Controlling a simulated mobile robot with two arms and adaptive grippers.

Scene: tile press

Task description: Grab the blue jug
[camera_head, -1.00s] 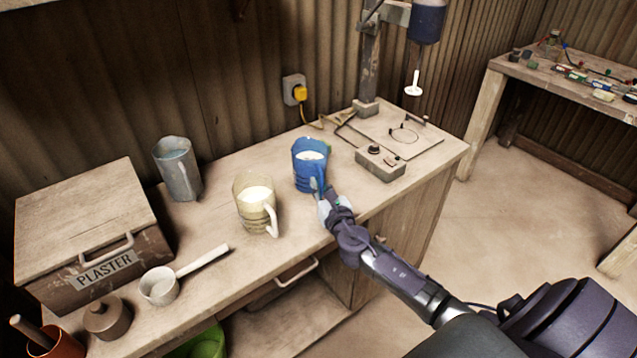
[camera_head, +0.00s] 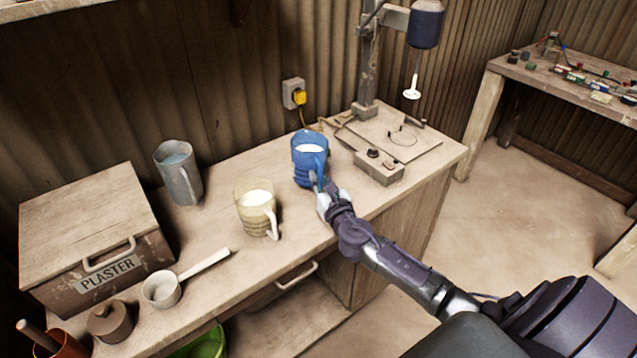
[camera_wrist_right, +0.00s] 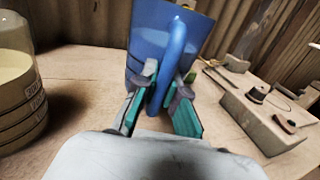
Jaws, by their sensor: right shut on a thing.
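The blue jug (camera_head: 309,158) stands on the wooden bench in the head view, with white contents inside and its handle turned toward me. My right gripper (camera_head: 325,192) is at the handle side of the jug. In the right wrist view, the fingers of the gripper (camera_wrist_right: 162,95) are shut on the handle of the blue jug (camera_wrist_right: 150,40), one on each side of it. The jug looks upright. I cannot tell whether its base touches the bench. My left gripper is not in view.
A cream jug (camera_head: 256,207) stands close to the left. A grey jug (camera_head: 178,172) is farther left, near the plaster box (camera_head: 95,240). A control box (camera_head: 379,168) and mixer stand (camera_head: 368,70) are close on the right. A white scoop (camera_head: 163,289) lies at the front left.

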